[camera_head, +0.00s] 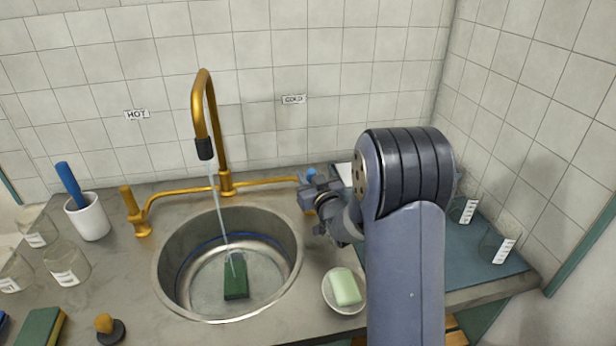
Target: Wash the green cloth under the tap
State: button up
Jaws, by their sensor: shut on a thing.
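A dark green, folded-looking piece, taken as the green cloth (235,287), lies on the floor of the round metal sink (168,292). The brass tap (204,108) arches over the sink, and a thin stream of water (222,215) falls from its dark nozzle onto the cloth. My gripper (310,184) is at the right end of the brass pipe, below the COLD label (293,99), away from the cloth. It is shut on what seems to be the cold tap handle, mostly hidden by the gripper. The hot tap handle (128,199) stands upright at left.
A soap dish (332,302) with pale green soap (345,287) sits right of the sink, close to my arm. Glass beakers (68,264) and a white cup (90,222) stand at left. A green sponge (42,327) lies front left. More beakers (497,245) stand at right.

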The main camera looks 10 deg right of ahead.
grip_shut()
jog(key=shift+r, duration=0.1)
jog(key=shift+w+r+g+p, duration=0.15)
jog(key=shift+w+g+p, duration=0.2)
jog(key=shift+g+p, duration=0.45)
jog(key=shift+w+g+p, duration=0.25)
jog(key=shift+g+p, duration=0.05)
jog(key=shift+p, duration=0.65)
jog(key=shift+w+f, duration=0.1)
jog(key=shift+f, duration=0.3)
jog(key=o, duration=0.7)
grip_release()
jog(key=shift+o, duration=0.2)
